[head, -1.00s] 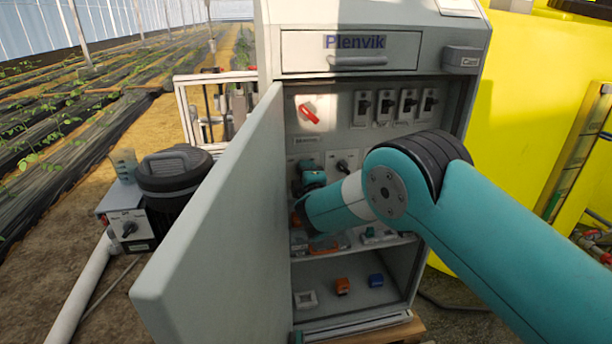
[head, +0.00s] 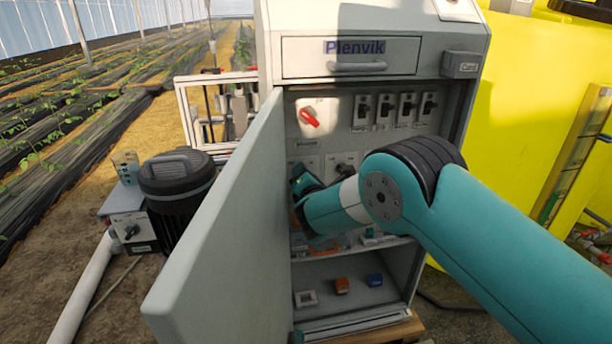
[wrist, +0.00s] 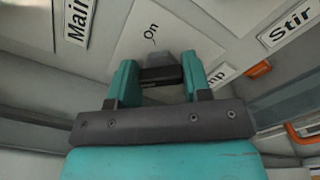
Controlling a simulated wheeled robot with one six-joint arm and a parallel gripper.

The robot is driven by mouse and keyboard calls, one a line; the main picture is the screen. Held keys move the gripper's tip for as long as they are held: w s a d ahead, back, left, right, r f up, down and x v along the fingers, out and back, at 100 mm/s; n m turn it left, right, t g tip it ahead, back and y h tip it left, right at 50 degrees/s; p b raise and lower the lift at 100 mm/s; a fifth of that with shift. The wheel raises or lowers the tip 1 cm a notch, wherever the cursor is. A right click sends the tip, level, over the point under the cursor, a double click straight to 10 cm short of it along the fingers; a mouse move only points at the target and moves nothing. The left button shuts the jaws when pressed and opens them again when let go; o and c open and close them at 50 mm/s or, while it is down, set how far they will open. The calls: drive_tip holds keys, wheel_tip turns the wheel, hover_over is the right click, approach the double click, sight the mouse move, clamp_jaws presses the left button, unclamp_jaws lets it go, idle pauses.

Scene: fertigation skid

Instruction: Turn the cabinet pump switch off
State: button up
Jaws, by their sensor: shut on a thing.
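In the wrist view my gripper (wrist: 158,78) is shut on the dark pump switch knob (wrist: 160,74). The knob is on a pale plate (wrist: 150,32) marked "On", with a partly covered label ending in "mp" (wrist: 218,76). The fingers hide much of the knob, so I cannot tell its exact angle. In the head view my gripper (head: 302,182) is inside the open cabinet (head: 365,88), tilted, at the left of the middle row. My arm hides part of that row.
The open cabinet door (head: 215,220) stands close left of my gripper. A red rotary switch (head: 310,117) and several dark switches (head: 385,105) are above. Another knob (head: 343,165) is just right. A shelf (head: 380,243) lies below. A "Stir" label (wrist: 291,28) shows in the wrist view.

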drive_tip(key=shift+n, duration=0.5)
drive_tip(key=o, duration=0.9)
drive_tip(key=shift+s, duration=0.1)
drive_tip(key=b+v, duration=0.3)
drive_tip(key=v, duration=1.4)
drive_tip(key=shift+s+r, duration=0.1)
drive_tip(key=shift+s, duration=0.05)
